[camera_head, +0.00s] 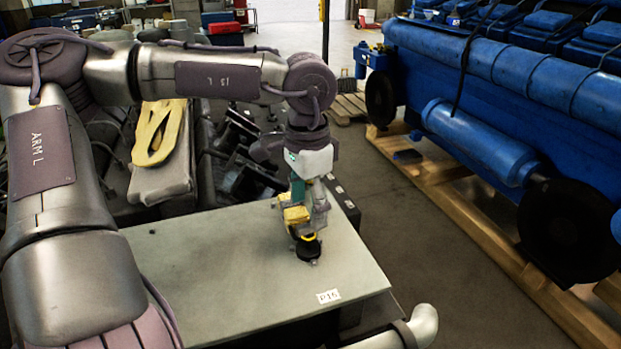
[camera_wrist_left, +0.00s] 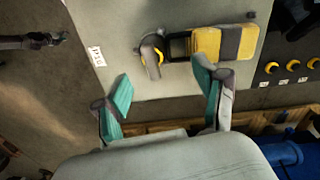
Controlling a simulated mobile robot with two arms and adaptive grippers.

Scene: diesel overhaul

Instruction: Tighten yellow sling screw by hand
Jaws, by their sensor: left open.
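A dark round fitting with a yellow ring (camera_head: 308,250) stands on the grey table near its right edge; I take it for the yellow sling screw. It also shows in the left wrist view (camera_wrist_left: 152,56), joined to a yellow and black block (camera_wrist_left: 222,43). My left gripper (camera_head: 308,212) points down just above and behind the fitting, hiding part of the block. In the left wrist view its two teal-padded fingers (camera_wrist_left: 163,95) are wide apart with nothing held between them. I cannot tell whether a finger touches the block. My right gripper is out of view.
The grey table top (camera_head: 230,270) is mostly bare, with a P16 label (camera_head: 328,296). A blue engine (camera_head: 500,100) on wooden skids is to the right. A yellow sling (camera_head: 157,133) lies behind the table.

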